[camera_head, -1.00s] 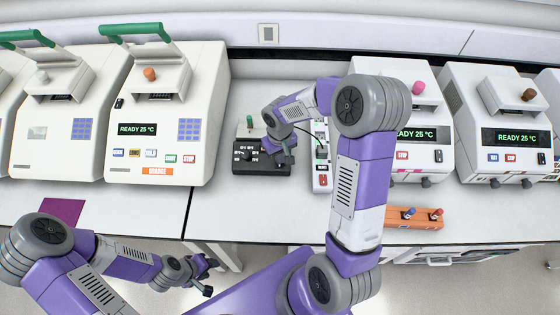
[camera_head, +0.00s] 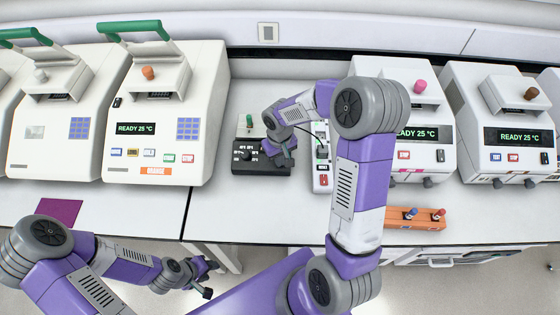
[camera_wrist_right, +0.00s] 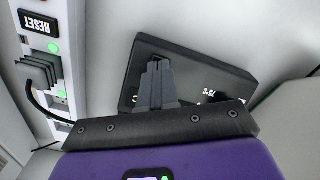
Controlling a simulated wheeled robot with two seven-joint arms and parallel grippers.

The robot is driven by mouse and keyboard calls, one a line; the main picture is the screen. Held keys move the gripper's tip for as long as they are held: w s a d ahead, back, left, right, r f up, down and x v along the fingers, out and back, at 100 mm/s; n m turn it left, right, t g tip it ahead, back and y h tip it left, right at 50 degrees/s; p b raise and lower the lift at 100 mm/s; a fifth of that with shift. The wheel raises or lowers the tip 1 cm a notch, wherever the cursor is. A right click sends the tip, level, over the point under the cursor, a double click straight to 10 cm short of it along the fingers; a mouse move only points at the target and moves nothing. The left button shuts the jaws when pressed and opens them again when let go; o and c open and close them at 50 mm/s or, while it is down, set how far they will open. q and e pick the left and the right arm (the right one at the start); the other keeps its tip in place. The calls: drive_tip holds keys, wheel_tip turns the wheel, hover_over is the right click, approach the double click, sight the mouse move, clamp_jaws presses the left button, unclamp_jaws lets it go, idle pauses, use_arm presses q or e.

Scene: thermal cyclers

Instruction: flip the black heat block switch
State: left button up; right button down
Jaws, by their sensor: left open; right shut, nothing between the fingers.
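The black heat block (camera_head: 248,166) sits on the bench in the middle of the head view, with white markings on its top. It also shows in the right wrist view (camera_wrist_right: 205,75), dark and partly hidden by my gripper. My right gripper (camera_head: 283,160) is shut and empty, over the right part of the black block. Its closed fingers also show against the block in the right wrist view (camera_wrist_right: 158,70). Whether they touch it I cannot tell, and the switch is hidden or too small to make out. My left gripper (camera_head: 212,279) is open and empty, low in front of the bench.
A white power strip (camera_head: 321,180) with a plug and a reset button stands just right of the block. White thermal cyclers (camera_head: 160,110) stand on both sides. An orange rack (camera_head: 415,224) lies at the front right and a purple mat (camera_head: 59,211) at the left.

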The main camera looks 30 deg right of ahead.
drive_tip(key=shift+f, duration=0.25)
drive_tip(key=shift+r, duration=0.15)
drive_tip(key=shift+r+p, duration=0.35)
drive_tip(key=shift+r, duration=0.2)
wheel_tip(320, 180, up, 6)
drive_tip(key=p, duration=0.3)
drive_tip(key=shift+f+p, duration=0.15)
drive_tip(key=shift+p, duration=0.25)
